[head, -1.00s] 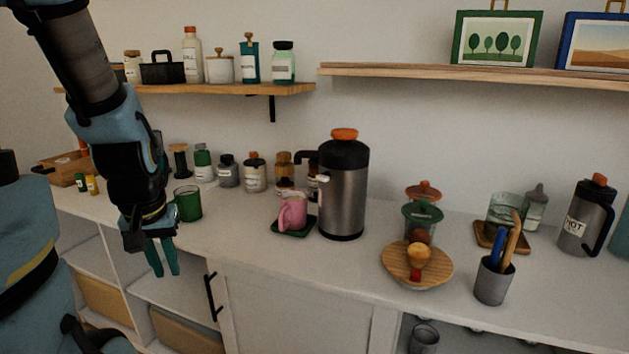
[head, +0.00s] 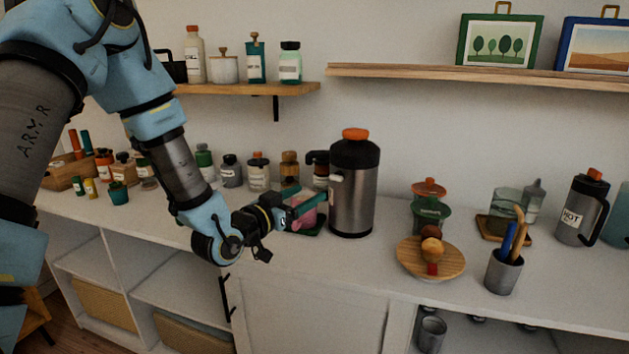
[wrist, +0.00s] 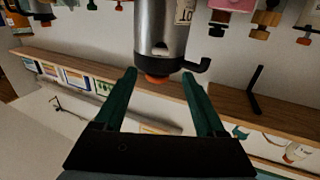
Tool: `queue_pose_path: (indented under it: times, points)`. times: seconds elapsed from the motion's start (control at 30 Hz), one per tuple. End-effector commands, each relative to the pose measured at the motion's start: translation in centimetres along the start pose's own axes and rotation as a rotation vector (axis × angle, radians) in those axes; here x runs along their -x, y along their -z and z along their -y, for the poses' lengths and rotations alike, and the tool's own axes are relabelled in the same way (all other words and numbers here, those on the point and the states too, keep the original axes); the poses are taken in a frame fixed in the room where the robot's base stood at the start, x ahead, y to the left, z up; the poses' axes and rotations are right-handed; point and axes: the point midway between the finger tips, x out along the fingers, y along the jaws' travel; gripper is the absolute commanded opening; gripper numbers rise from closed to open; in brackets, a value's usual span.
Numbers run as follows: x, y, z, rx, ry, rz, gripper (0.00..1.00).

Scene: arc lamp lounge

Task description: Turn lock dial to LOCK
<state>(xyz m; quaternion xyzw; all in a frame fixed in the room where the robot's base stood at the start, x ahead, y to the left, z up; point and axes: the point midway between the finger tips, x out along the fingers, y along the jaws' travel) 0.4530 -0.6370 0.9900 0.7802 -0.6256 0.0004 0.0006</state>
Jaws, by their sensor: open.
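A steel drinks dispenser (head: 353,195) with a black collar and an orange cap (head: 356,134) stands upright on the counter. A dark spout points left from it. No LOCK lettering is readable, and I cannot tell which part is the lock dial. My gripper (head: 307,208) is open just left of the dispenser, its teal fingers pointing at it, in front of the pink pitcher (head: 309,222). In the wrist view the dispenser (wrist: 160,28) appears inverted, its orange cap (wrist: 157,79) between the open fingers (wrist: 158,74) in the picture. I see no contact.
Jars (head: 258,172) line the counter behind my arm. A round wooden board (head: 410,264) with small items and a grey utensil cup (head: 503,274) stand to the right. A wall shelf (head: 250,89) with bottles hangs above left. The counter front below the dispenser is clear.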

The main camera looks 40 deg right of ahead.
Motion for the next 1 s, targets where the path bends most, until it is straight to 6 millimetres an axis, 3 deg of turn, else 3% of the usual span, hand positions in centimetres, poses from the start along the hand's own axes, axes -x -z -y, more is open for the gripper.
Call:
queue_pose_path:
  times: [0.6,1.0]
  points:
    - [-9.5,0.2,0.1,0.000,0.001,0.001,0.72]
    - [-10.5,0.0,0.1,0.000,0.002,0.001,0.72]
